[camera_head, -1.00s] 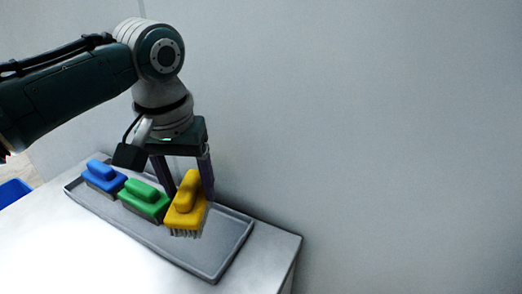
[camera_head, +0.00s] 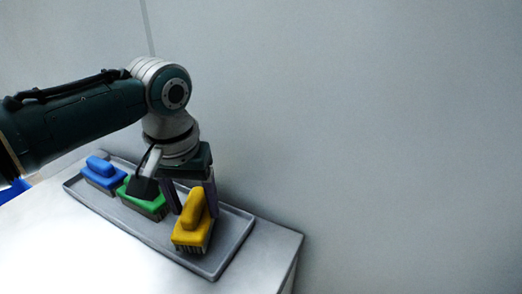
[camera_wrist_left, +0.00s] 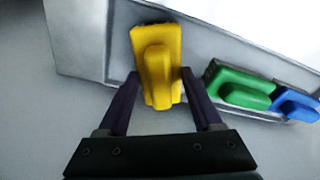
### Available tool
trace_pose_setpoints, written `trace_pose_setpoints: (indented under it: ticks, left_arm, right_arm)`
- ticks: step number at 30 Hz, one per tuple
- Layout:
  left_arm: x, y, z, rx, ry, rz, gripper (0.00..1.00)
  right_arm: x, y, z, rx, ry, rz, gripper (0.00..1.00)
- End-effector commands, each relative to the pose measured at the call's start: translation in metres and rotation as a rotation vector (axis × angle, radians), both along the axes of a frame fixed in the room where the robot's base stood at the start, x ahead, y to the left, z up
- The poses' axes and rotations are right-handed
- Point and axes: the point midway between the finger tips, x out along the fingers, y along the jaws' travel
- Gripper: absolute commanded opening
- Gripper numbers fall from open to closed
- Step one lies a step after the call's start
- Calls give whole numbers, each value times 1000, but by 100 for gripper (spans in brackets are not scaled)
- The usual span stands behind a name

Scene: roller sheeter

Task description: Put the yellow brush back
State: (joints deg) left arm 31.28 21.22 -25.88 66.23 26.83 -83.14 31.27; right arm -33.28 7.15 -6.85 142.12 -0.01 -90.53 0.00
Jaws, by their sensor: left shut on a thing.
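The yellow brush (camera_head: 193,224) is at the right part of the grey tray (camera_head: 232,248), bristles down. It also shows in the left wrist view (camera_wrist_left: 156,62), between the fingers. My left gripper (camera_head: 196,208) is shut on the yellow brush from the wall side. The brush is low over the tray; I cannot tell whether its bristles touch the tray floor. The green brush (camera_head: 150,204) and the blue brush (camera_head: 103,177) sit in the tray to its left. The green brush is partly hidden by my wrist. My right gripper is not in view.
The tray lies on a pale metal table (camera_head: 110,255) against a plain grey wall (camera_head: 370,130). The table's right edge is just past the tray. A blue object (camera_head: 14,190) shows at the far left. The tray's right end is bare.

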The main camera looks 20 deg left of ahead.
Motion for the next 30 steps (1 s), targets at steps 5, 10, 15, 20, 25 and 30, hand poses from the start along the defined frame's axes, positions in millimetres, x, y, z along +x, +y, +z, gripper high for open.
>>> trace_pose_setpoints:
  ticks: [5,10,15,20,25,30]
  left_arm:
    - [0,0,0,0,0,0,80]
    - [0,0,0,0,0,0,97]
    - [0,0,0,0,0,0,97]
    - [1,1,10,2,-3,-1,97]
    - [-2,-1,43,-1,-4,-1,97]
    - [-6,-2,83,0,-5,-1,97]
  right_arm:
    - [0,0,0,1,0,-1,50]
    - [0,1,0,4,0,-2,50]
    - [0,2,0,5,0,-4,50]
    - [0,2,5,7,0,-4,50]
    - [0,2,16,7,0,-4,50]
    - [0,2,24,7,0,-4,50]
